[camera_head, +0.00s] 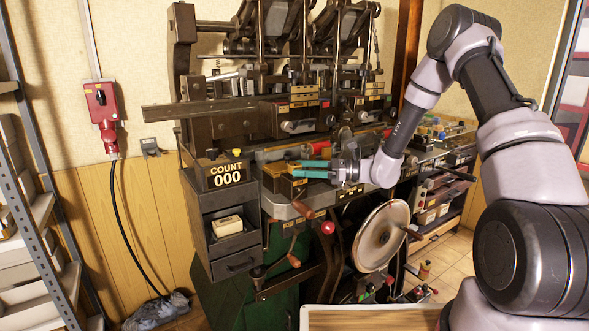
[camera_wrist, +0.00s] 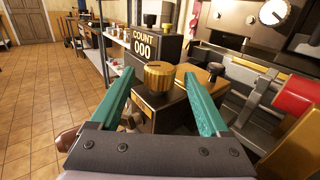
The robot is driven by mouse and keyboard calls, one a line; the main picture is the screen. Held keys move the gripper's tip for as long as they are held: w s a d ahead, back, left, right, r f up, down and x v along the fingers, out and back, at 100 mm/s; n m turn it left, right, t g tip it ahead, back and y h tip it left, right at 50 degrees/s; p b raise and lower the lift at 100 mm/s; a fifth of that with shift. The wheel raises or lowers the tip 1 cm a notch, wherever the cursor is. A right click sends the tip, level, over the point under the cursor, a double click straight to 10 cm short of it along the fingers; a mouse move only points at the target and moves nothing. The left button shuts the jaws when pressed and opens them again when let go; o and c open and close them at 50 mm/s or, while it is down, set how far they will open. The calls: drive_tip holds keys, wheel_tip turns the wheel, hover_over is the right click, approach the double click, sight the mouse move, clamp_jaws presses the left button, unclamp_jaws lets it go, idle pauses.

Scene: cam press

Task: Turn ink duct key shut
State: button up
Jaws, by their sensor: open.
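A brass knurled knob (camera_wrist: 158,75) with a ridge across its top stands on a dark box (camera_wrist: 162,115) in the wrist view. It looks like the ink duct key, though no label on it can be read. My gripper (camera_wrist: 157,82) has two teal fingers spread wide, one on each side of the knob and apart from it. In the head view my gripper (camera_head: 296,168) reaches in from the right over the dark box (camera_head: 285,186) at the front of the press. The knob is hard to make out there.
The COUNT 000 box (camera_head: 225,172) stands left of my gripper, with a knob on top. Red-handled cranks (camera_head: 303,209) and a big wheel (camera_head: 381,236) are below.

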drive_tip(key=shift+w+a, duration=0.1)
drive_tip(key=shift+a, duration=1.25)
clamp_jaws()
drive_tip(key=shift+g, duration=0.3)
drive_tip(key=shift+n+g+h, duration=0.4)
drive_tip(key=shift+n+g, duration=1)
drive_tip(key=shift+g, duration=0.6)
drive_tip(key=shift+n+g+h, duration=0.4)
drive_tip(key=shift+n+g, duration=1)
drive_tip(key=shift+g, duration=0.6)
unclamp_jaws()
